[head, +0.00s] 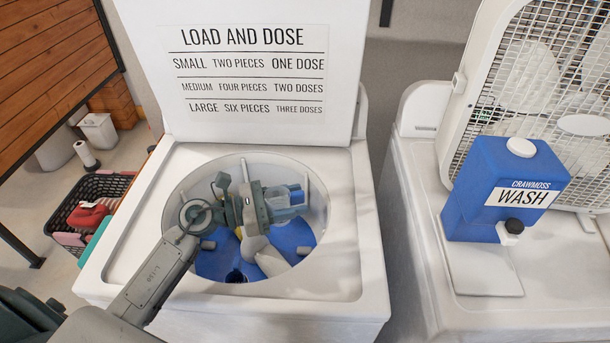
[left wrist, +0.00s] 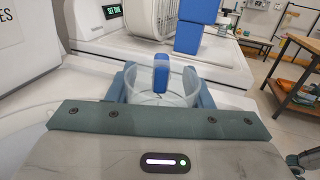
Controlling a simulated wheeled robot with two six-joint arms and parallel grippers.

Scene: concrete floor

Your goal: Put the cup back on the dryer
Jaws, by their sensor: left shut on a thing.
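My left gripper (head: 283,202) reaches over the open washer (head: 335,285), with its jaws at the tub opening. It is shut on a clear cup (left wrist: 150,98), which sits between the blue finger pads in the left wrist view. In the head view the cup (head: 288,197) is partly hidden by the jaws. An upright blue piece shows at the cup in the wrist view; I cannot tell whether it is part of it. The white dryer (head: 425,190) stands to the right, and its top also shows in the wrist view (left wrist: 95,38). My right gripper is not in view.
The washer's raised lid (head: 245,65) carries dosing text. Blue cloth (head: 292,236) lies in the tub. On the dryer stand a blue wash jug (head: 500,185) and a white box fan (head: 545,75). A dark basket (head: 115,185) stands on the floor at left.

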